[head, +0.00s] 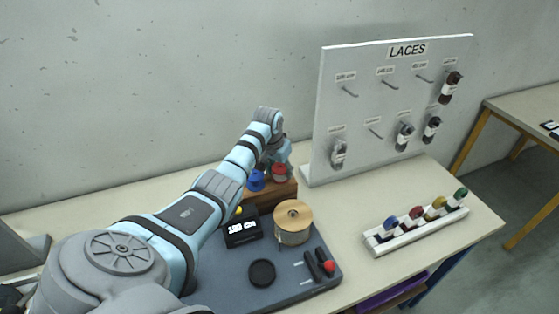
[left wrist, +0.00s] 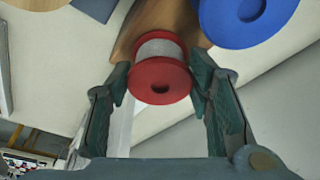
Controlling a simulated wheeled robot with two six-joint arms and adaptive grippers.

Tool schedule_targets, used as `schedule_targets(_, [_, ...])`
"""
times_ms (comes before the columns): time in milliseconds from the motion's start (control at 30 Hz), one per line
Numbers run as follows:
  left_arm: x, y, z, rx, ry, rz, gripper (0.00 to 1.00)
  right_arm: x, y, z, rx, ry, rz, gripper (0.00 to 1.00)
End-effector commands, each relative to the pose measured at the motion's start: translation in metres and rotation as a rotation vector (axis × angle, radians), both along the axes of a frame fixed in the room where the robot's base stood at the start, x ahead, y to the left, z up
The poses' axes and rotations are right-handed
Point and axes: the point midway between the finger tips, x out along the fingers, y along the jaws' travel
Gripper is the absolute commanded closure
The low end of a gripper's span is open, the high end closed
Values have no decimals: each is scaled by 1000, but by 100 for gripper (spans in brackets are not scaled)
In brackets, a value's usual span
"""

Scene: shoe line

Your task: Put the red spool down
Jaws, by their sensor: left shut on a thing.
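My left gripper (head: 277,152) is over the wooden stand (head: 286,191) at the back of the blue-grey mat. It is shut on the red spool (head: 279,171), which shows just below it. In the left wrist view the red spool (left wrist: 161,88), with a pale wound middle, sits between the two fingers of the gripper (left wrist: 160,76). The wooden stand (left wrist: 145,25) is right behind the spool; I cannot tell whether they touch. A blue spool (head: 256,182) is beside the red one, and also shows in the left wrist view (left wrist: 225,30). My right gripper is out of view.
A large tan spool (head: 293,230), a black display box (head: 240,236) and a round black disc (head: 262,272) are on the mat (head: 215,290). A white rack (head: 420,235) with several colored items stands right. The LACES board (head: 355,90) stands behind. Table between is clear.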

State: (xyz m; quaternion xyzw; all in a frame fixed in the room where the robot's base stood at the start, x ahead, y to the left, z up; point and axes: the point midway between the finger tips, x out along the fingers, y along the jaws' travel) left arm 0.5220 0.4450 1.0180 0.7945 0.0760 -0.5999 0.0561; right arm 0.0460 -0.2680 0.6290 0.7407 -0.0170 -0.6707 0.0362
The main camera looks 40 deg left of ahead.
Motion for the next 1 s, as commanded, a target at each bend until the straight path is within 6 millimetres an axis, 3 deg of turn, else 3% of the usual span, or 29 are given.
schedule_targets(33, [0, 0, -1, 0, 0, 0, 48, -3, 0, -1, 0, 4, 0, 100])
schedule_targets(133, [0, 0, 0, 0, 0, 0, 33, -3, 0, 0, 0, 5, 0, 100])
schedule_targets(433, [0, 0, 1, 0, -1, 0, 33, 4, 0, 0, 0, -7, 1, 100])
schedule_targets(567, [-1, 0, 10, 1, -4, -1, 33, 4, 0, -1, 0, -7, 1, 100])
schedule_targets(1000, [-28, -5, 107, 1, -3, 0, 33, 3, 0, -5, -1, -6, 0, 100])
